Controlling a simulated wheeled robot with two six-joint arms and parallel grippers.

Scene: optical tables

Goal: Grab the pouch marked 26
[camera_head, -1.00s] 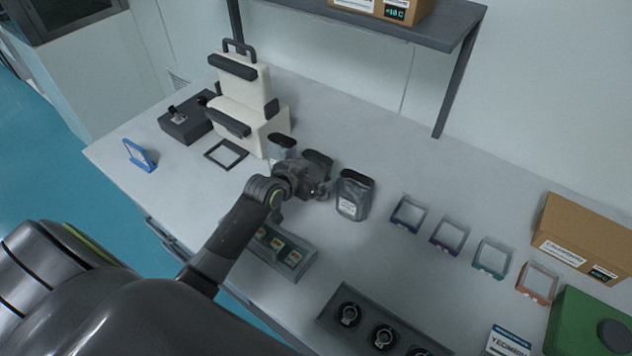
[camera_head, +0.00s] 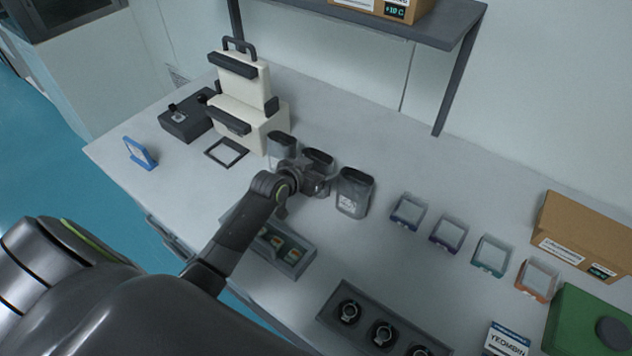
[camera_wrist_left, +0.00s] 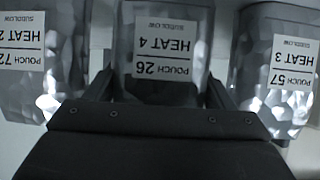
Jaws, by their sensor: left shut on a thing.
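The pouch marked 26 (camera_wrist_left: 158,45) is a silvery-grey pouch with a white label, also reading HEAT 4, which appears upside down in the left wrist view. It stands in the middle of three pouches, and its dark top (camera_head: 318,157) shows in the head view. My left gripper (camera_wrist_left: 160,86) is shut on it, one finger along each side. In the head view the gripper (camera_head: 314,182) hides most of the pouch's front. My right gripper is not in view.
The pouch marked 72 (camera_wrist_left: 35,65) and the pouch marked 57 (camera_wrist_left: 280,75) stand close on either side. A cream machine (camera_head: 240,105) stands behind to the left. A grey tray (camera_head: 300,262) lies in front. Coloured frames (camera_head: 448,232) stand to the right.

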